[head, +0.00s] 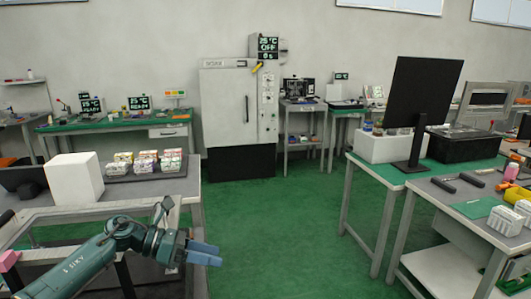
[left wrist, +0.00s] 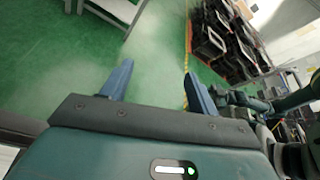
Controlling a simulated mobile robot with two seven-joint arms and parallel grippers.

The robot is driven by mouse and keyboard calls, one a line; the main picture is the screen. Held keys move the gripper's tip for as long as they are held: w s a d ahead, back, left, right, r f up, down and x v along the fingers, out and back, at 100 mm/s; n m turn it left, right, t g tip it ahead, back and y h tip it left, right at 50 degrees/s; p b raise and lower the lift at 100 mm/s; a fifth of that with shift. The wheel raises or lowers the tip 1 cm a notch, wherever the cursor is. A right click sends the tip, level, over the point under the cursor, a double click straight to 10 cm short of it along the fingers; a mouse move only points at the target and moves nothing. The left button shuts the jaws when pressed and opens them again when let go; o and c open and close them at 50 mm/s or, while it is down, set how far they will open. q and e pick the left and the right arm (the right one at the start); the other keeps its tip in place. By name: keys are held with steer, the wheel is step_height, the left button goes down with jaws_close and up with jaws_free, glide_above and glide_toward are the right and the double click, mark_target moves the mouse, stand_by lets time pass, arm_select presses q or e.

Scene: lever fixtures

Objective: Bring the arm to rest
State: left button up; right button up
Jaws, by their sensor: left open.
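My left arm (head: 92,262) comes in from the lower left of the head view, bent, with its gripper (head: 205,254) pointing right over the green floor. The blue fingers of the left gripper show apart in the left wrist view (left wrist: 158,85), with nothing between them but floor. It touches nothing that I can see. My right gripper is not in the head view.
A grey table with a white box (head: 75,178) and several small packs (head: 145,163) stands behind my left arm. A tall white cabinet (head: 240,110) is at the back. Workbenches with a monitor (head: 420,100) stand at right. The green floor (head: 280,220) between is clear.

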arm_select(q)
steer(key=s+d+f+n+t+h+p, duration=0.15)
steer(key=s+d+n+t, duration=0.35)
steer(key=n, duration=0.6)
steer(key=s+d+f+n+t, duration=0.25)
steer(key=n+t, duration=0.45)
steer(key=n, duration=0.4)
steer(key=s+a+f+n+g+y, duration=0.1)
steer(key=s+a+f+n+y, duration=0.2)
steer(key=s+f+n+y, duration=0.1)
steer(key=s+a+f+n+g+y+p, duration=0.1)
steer(key=s+f+n+y, duration=0.3)
steer(key=s+n, duration=0.5)
steer(key=s+a+f+n+g+y, duration=0.1)
steer(key=s+a+f+n+y, duration=0.3)
steer(key=n, duration=0.5)
step_height(320, 180, down, 3)
steer(key=shift+s+a+n, duration=0.3)
steer(key=shift+s, duration=0.95)
